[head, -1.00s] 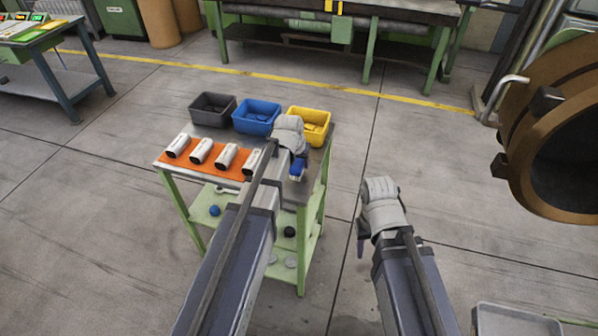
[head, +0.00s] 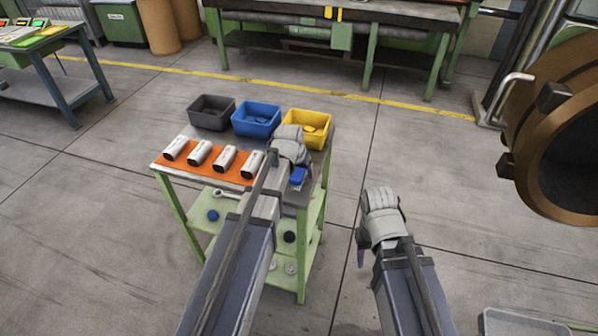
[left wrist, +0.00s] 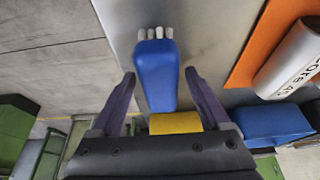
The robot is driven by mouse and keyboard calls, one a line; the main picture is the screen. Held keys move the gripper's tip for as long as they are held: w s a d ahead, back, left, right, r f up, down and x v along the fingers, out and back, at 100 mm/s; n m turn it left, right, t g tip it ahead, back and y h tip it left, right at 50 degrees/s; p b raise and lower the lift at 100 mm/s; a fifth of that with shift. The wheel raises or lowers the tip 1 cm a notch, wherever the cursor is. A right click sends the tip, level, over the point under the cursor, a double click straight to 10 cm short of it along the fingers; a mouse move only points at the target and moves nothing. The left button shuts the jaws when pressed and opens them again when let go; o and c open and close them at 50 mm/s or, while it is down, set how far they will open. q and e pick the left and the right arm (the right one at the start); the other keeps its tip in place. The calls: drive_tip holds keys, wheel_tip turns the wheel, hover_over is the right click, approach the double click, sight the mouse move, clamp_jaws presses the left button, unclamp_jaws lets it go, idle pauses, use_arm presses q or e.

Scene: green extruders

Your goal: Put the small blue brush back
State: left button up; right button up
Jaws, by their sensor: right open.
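The small blue brush (head: 297,177), with pale bristle tufts, lies on the bare grey metal right end of the cart top. In the left wrist view the brush (left wrist: 156,78) sits between the two dark fingers of my left gripper (left wrist: 160,75). The fingers are apart, with narrow gaps on both sides of the brush. In the head view my left gripper (head: 291,160) is over the cart's right end, its fingers mostly hidden by its grey cover. My right gripper (head: 363,235) is open and empty, off the cart to the right.
A dark grey bin (head: 212,127), a blue bin (head: 256,134) and a yellow bin (head: 322,143) stand along the cart's back edge. Several white cylinders (head: 225,159) lie on an orange mat (head: 207,174). A lower shelf (head: 202,215) holds small items. A large brown ring (head: 520,170) stands at right.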

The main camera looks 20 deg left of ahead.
use_arm(q)
drive_tip(key=shift+r, duration=0.1)
drive_tip(key=p+v, duration=1.2)
drive_tip(key=s+d+m+g, duration=0.1)
drive_tip(key=s+d+g, duration=0.1)
drive_tip(key=s+d, duration=0.4)
drive_tip(key=s+d+f+m+g+y, duration=0.1)
drive_tip(key=s+d+m+g, duration=0.1)
drive_tip(key=s+d, duration=0.5)
drive_tip(key=s+g, duration=0.1)
drive_tip(key=s, duration=0.5)
drive_tip(key=shift+s+d+f+y+b, duration=0.15)
drive_tip(key=shift+s+d+y+b, duration=0.05)
drive_tip(key=shift+d+y+b, duration=0.1)
